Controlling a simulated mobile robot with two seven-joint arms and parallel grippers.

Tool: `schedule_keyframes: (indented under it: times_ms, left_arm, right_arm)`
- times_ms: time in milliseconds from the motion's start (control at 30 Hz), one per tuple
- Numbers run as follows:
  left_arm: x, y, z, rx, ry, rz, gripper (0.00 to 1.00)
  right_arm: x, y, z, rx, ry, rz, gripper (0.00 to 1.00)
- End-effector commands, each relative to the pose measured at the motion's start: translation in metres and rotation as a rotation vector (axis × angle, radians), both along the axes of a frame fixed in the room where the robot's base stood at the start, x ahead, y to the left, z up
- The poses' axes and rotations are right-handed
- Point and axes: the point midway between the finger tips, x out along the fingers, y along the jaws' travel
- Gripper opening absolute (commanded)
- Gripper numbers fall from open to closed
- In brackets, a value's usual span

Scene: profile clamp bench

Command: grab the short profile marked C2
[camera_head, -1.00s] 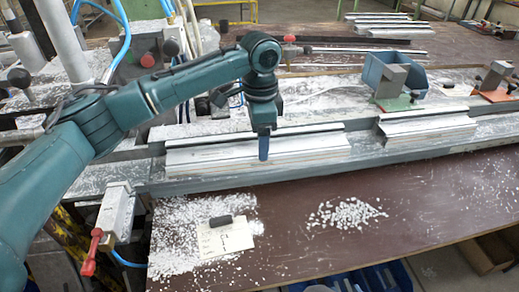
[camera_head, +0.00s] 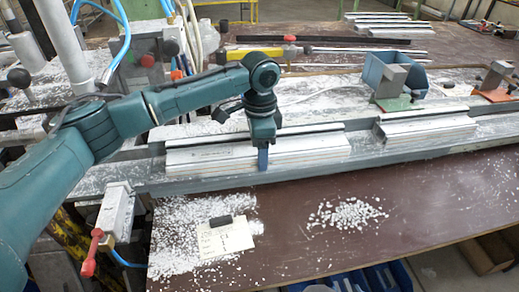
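Two silver profiles lie on the grey bench rail. The longer-looking one (camera_head: 205,158) is at the left and the shorter one (camera_head: 430,125) at the right. I cannot read a C2 mark on either.
A blue bin (camera_head: 393,73) and a grey clamp block (camera_head: 391,82) stand behind the right profile. A paper note (camera_head: 225,239) with a black block (camera_head: 221,221) lies on the brown table among white chips (camera_head: 347,214). A red-handled valve (camera_head: 91,255) is at front left.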

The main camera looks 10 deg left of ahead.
Motion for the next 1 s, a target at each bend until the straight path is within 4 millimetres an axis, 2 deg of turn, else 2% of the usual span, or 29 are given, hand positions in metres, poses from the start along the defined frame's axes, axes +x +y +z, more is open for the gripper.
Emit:
schedule_keyframes:
  times_ms: [367,567,767,1000]
  left_arm:
    - [0.001,-0.001,0.005,-0.003,-0.006,-0.001,0.24]
    - [0.001,-0.001,0.019,-0.004,-0.007,-0.001,0.24]
    - [0.002,-0.001,0.05,-0.004,-0.009,-0.001,0.24]
    - [0.001,-0.001,0.101,-0.004,-0.008,-0.001,0.24]
  right_arm:
    - [0.0,0.0,0.001,0.0,0.0,0.0,0.36]
    - [0.0,0.0,0.001,0.001,-0.001,0.001,0.36]
    - [0.0,0.0,0.002,-0.001,-0.001,0.0,0.36]
    - [0.0,0.0,0.003,-0.003,-0.002,0.002,0.36]
